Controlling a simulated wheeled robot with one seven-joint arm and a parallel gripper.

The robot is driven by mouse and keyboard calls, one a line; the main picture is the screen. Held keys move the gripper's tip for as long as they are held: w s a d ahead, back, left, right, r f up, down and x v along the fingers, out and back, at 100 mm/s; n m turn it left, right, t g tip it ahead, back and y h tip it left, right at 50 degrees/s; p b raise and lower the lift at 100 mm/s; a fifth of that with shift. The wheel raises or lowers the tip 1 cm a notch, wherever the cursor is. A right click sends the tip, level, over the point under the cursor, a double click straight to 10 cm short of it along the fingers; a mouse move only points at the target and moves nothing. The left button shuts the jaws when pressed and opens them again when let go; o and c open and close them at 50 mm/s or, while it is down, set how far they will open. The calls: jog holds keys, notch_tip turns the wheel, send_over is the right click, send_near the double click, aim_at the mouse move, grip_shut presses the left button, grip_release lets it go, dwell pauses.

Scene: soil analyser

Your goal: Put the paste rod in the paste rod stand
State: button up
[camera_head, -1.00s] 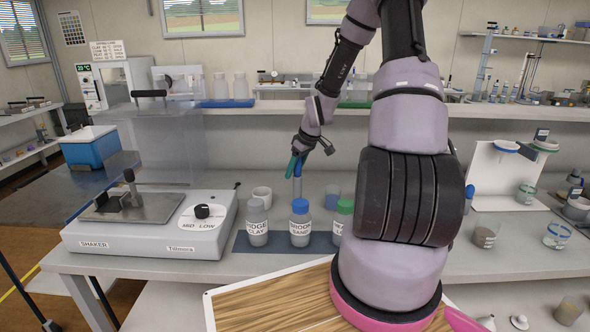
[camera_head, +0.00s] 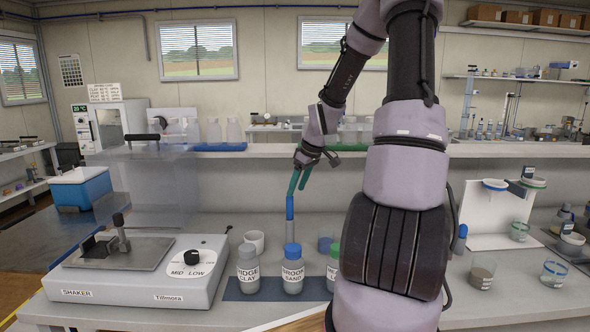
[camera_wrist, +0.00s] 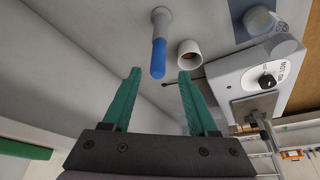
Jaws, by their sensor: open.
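The paste rod (camera_head: 290,206), with its blue handle up, stands upright on the bench behind the labelled bottles. In the wrist view its blue handle (camera_wrist: 158,58) shows between the fingertips. Its lower end meets a narrow grey upright piece (camera_head: 289,228), seemingly the paste rod stand, also in the wrist view (camera_wrist: 161,18). How deep the rod sits is hidden. My gripper (camera_head: 299,183), with green fingers, is open and empty at the top of the handle. In the wrist view the fingers (camera_wrist: 158,75) are spread, with gaps on both sides of the handle.
A white cup (camera_head: 254,241) stands just left of the rod. The ridge clay bottle (camera_head: 248,270), brook sand bottle (camera_head: 293,270) and a green-capped bottle (camera_head: 333,265) stand in front on a dark mat. The shaker (camera_head: 140,272) is at left. A shelf (camera_head: 230,152) runs behind.

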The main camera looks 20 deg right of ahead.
jog(key=s+a+r+m+t, duration=0.1)
jog(key=s+a+r+m, duration=0.4)
jog(key=s+r, duration=0.6)
jog(key=s+a+r+m+t, duration=0.2)
jog(key=s+a+r+m, duration=0.3)
jog(key=s+r, duration=0.7)
jog(key=shift+s+a+r, duration=0.2)
jog(key=shift+a+r, duration=0.1)
jog(key=shift+a, duration=0.05)
